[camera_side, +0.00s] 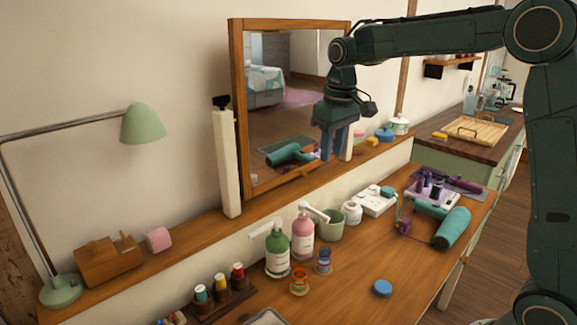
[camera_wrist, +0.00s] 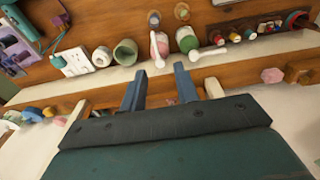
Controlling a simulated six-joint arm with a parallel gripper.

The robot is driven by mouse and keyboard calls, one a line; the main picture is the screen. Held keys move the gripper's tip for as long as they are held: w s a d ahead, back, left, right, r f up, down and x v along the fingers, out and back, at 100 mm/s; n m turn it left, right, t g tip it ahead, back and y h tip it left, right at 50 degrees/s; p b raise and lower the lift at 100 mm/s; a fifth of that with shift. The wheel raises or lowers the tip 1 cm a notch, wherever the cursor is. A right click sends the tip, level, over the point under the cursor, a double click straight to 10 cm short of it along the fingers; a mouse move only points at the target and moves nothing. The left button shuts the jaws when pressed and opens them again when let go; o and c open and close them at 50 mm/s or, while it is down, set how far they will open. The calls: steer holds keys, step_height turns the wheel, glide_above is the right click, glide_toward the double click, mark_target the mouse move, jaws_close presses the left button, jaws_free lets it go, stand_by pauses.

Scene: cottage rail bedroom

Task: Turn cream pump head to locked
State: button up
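Two pump bottles stand side by side on the wooden desk. The green bottle (camera_side: 277,257) has a white pump head (camera_side: 265,229) with its spout toward picture left. The pink bottle (camera_side: 302,240) has a white pump head (camera_side: 314,212) with its spout toward picture right. I cannot tell which bottle holds the cream, nor see any lock mark. In the wrist view the pink bottle (camera_wrist: 162,47) and green bottle (camera_wrist: 187,39) lie beyond my fingertips. My gripper (camera_side: 335,155) points down in front of the mirror, above and apart from the bottles. Its fingers (camera_wrist: 158,78) are apart and empty.
A green cup (camera_side: 331,224), white jar (camera_side: 352,212) and white power strip (camera_side: 374,201) stand right of the bottles. Two small spools (camera_side: 300,281) stand in front. A teal hair dryer (camera_side: 452,228) lies farther right. The mirror (camera_side: 238,120) stands on the ledge behind.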

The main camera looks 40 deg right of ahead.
steer(key=g, duration=0.1)
glide_above(315, 210)
step_height(315, 210, down, 5)
step_height(315, 210, down, 14)
steer(key=shift+r, duration=0.15)
stand_by(0.8)
steer(key=shift+c, duration=0.4)
jaws_close()
